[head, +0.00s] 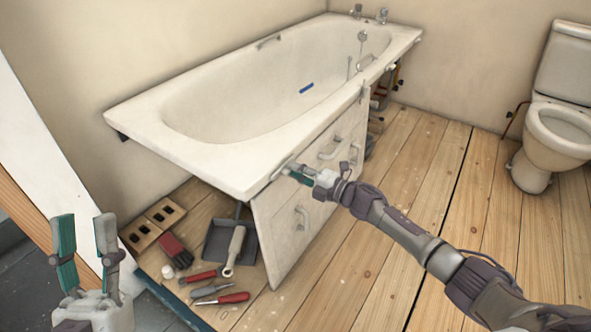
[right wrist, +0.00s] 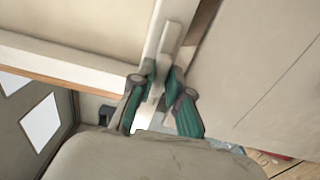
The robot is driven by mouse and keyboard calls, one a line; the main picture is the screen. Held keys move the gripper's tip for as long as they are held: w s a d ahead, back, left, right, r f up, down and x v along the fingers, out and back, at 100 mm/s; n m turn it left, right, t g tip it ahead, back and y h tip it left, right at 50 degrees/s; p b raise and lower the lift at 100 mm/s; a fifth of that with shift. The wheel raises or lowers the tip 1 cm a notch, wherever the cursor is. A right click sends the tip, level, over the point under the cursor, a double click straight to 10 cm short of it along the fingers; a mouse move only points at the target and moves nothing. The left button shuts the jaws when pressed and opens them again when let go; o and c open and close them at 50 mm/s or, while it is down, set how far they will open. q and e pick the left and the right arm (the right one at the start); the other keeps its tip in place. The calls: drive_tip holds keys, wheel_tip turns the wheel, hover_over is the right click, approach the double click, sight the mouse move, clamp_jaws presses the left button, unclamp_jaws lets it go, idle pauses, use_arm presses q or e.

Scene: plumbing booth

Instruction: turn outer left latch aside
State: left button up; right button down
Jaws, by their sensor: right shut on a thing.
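The outer left latch is a pale narrow bar (right wrist: 170,42) in the right wrist view. It lies under the bath rim, by the top of the white bath panel (head: 279,243). My right gripper (head: 293,175) is at the panel's upper left corner in the head view. In the right wrist view my right gripper (right wrist: 160,86) has its green-padded fingers on both sides of the latch's lower end, shut on it. The fingers partly hide the latch. My left gripper (head: 82,237) is open and empty at the lower left, away from the bath.
Left of the panel lie a dustpan (head: 217,243), a red-handled tool (head: 235,298), gloves (head: 175,250) and a perforated block (head: 163,212). A toilet (head: 558,125) stands right. Floorboards (head: 400,180) between are clear.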

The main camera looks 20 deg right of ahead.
drive_tip(key=c, duration=1.1)
unclamp_jaws()
drive_tip(key=shift+d, duration=0.1)
drive_tip(key=v, duration=1.2)
